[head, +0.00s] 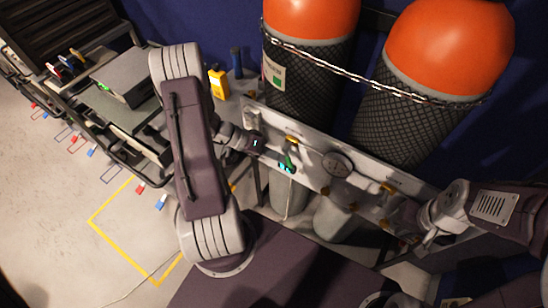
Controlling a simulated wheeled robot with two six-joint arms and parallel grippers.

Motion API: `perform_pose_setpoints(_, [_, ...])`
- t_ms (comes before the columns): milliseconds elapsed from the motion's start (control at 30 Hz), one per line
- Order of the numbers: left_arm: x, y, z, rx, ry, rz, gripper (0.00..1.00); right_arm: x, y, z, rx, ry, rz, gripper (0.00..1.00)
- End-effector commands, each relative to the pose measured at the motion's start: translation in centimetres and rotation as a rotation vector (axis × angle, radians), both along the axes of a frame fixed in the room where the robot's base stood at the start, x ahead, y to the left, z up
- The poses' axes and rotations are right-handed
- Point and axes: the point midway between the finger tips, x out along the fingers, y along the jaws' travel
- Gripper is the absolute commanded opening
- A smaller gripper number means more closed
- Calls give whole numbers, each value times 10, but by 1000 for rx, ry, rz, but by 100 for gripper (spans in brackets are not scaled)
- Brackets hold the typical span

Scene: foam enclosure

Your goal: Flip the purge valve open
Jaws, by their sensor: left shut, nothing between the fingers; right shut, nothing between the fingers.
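A pale valve panel (365,180) runs diagonally below two orange-topped cylinders. It carries a round gauge (337,163), a yellow handle (292,138) with a green part (288,160) below it, and a second yellow handle (388,187) further right. I cannot tell which handle is the purge valve. My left gripper (264,149) is shut and empty, at the panel's left part, just left of the green part; contact cannot be told. My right gripper (420,233) is shut and empty near the panel's right end, below and right of the second yellow handle; its fingertips are hard to make out.
A cluttered bench (115,110) is at left. Yellow tape (107,205) marks open floor.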

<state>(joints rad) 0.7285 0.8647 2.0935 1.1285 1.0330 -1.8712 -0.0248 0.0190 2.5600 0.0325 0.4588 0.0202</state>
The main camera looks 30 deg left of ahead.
Motion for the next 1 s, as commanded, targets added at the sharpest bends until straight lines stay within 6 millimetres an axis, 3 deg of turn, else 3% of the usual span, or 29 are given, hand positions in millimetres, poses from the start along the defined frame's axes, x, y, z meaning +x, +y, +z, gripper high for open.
perform_pose_setpoints(33, [0,-1,-11,-44,2,2,0,0,0,-17,0,0,0,0])
perform_pose_setpoints(100, [0,-5,-12,-111,9,0,0,0,0,-27,0,0,0,0])
perform_pose_setpoints(500, [-2,-23,-12,-491,40,0,0,0,0,-77,0,0,0,0])
perform_pose_setpoints(733, [-3,-34,-6,-711,58,1,0,0,0,-90,0,0,0,0])
perform_pose_setpoints(1000, [-3,-45,4,-706,55,0,0,0,0,-90,0,0,0,0])
